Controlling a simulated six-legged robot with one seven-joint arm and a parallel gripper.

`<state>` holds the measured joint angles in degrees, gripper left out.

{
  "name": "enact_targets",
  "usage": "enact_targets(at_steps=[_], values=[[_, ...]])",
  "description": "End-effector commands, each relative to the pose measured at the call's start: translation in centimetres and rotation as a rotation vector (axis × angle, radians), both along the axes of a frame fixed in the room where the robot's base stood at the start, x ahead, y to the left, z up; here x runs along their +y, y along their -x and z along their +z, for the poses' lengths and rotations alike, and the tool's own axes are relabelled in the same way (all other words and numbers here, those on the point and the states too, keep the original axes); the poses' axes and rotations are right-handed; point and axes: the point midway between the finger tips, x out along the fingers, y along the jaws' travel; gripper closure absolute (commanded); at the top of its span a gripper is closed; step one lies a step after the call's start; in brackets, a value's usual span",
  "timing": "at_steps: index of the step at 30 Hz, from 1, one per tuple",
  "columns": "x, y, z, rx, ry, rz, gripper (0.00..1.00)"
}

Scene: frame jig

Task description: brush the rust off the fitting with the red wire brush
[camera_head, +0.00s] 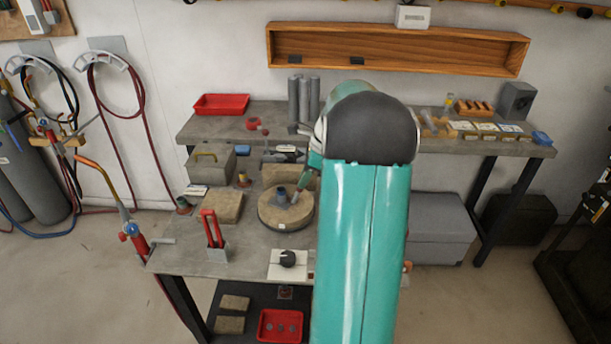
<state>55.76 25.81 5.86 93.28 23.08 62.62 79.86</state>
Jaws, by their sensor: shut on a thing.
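A round tan turntable-like block (268,217) stands on the near workbench. A short dark grey fitting (281,194) stands upright near its middle. My gripper (301,186) is small in view, beyond my large teal arm. It points down and left over the block, just right of the fitting. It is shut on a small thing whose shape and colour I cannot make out. I cannot tell whether that thing touches the fitting. No red wire brush can be clearly told in this view. Rust on the fitting is too small to see.
A red two-handled tool (210,228) stands in a grey holder at the front left. A tan block (223,207) and a grey box (211,164) lie left of the round block. My arm hides the bench's right part.

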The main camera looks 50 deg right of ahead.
Motion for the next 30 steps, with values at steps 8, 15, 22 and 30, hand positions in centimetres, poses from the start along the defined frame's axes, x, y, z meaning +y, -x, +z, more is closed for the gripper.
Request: enact_targets(at_steps=[8,15,22,30], values=[[0.0,-0.1,1.6,-0.001,0.002,0.002,1.00],[0.0,0.0,3.8,-0.001,0.001,0.001,1.00],[0.0,-0.1,5.9,-0.001,0.001,0.001,1.00],[0.0,0.0,7.0,0.001,-0.001,0.000,1.00]])
